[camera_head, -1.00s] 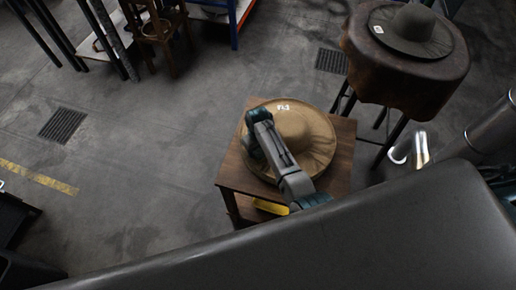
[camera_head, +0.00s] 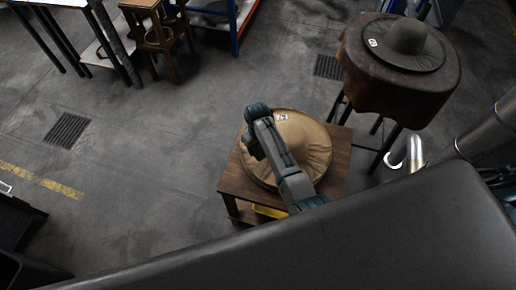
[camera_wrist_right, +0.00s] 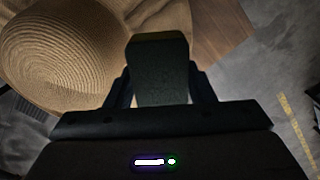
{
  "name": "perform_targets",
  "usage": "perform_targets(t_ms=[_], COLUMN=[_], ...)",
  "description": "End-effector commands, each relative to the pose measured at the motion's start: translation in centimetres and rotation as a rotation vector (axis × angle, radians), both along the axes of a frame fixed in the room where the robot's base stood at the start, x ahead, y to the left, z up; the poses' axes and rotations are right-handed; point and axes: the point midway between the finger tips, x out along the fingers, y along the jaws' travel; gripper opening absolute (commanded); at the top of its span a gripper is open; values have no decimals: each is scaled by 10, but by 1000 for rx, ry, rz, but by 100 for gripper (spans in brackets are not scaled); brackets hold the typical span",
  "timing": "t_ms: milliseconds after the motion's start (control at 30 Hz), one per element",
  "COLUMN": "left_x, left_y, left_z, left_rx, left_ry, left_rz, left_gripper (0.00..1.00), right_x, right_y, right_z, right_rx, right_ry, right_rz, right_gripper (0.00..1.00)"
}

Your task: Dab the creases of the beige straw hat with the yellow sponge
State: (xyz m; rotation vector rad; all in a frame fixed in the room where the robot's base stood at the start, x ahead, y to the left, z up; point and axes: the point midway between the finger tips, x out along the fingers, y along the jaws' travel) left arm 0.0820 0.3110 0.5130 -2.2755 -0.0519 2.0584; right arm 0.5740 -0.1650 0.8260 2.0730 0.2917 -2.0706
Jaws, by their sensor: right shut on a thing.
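The beige straw hat (camera_head: 309,148) lies brim-down on a small wooden table, a pale tag on its far brim. My right arm reaches over it, with the right gripper (camera_head: 254,150) above the left part of the brim. There the right gripper (camera_wrist_right: 158,85) is shut on a shaded block with a dull yellowish top edge, which looks like the yellow sponge (camera_wrist_right: 158,39). I cannot tell whether it touches the hat. My left gripper is out of view.
The wooden table (camera_head: 338,160) has a yellow item (camera_head: 270,211) low at its front. A dark hat (camera_head: 408,45) rests on a brown-covered stand (camera_head: 395,95) at the back right. Open grey floor lies to the left.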

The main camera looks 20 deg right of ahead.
Motion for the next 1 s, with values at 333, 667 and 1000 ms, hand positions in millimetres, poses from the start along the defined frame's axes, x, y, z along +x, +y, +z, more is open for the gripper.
perform_targets(t_ms=[333, 667, 1000], left_x=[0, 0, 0], left_y=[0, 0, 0], left_z=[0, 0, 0], left_rx=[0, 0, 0], left_ry=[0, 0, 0], left_rz=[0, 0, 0], left_gripper=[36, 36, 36], right_x=[0, -1, -1], right_y=[0, 0, 0], right_z=[31, 44, 44], right_rx=[1, 1, 1], right_ry=[-1, 1, 0], right_rz=[0, -1, 0], right_gripper=[31, 31, 31])
